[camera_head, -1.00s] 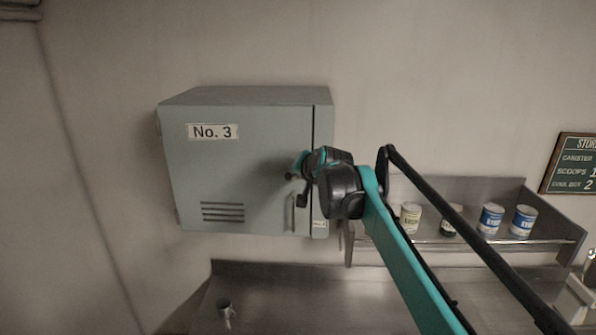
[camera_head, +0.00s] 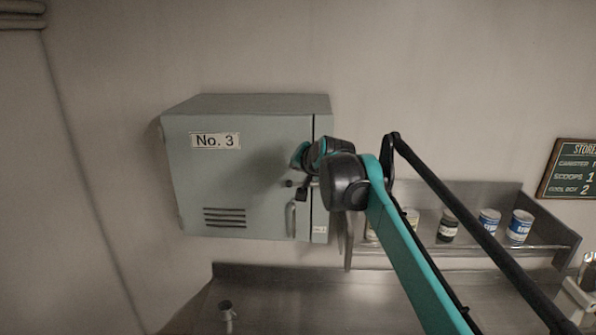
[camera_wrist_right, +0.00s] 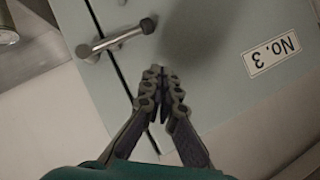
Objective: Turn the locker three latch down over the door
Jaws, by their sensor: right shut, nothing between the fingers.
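The grey-green locker (camera_head: 262,205) marked No. 3 hangs on the wall with its door shut. Its latch (camera_wrist_right: 118,40) is a metal bar with a knob end. In the right wrist view, which is turned nearly upside down, the bar crosses the door seam onto the door; in the head view its dark knob (camera_head: 289,183) shows on the door side. My right gripper (camera_wrist_right: 162,76) is shut and empty, its fingertips close to the latch and over the door near the seam. I cannot tell whether they touch it. My left gripper is not in view.
A shelf with several cans (camera_head: 489,221) is on the right, partly behind my right arm. A steel counter (camera_head: 300,295) with a small metal cup (camera_head: 226,309) lies below.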

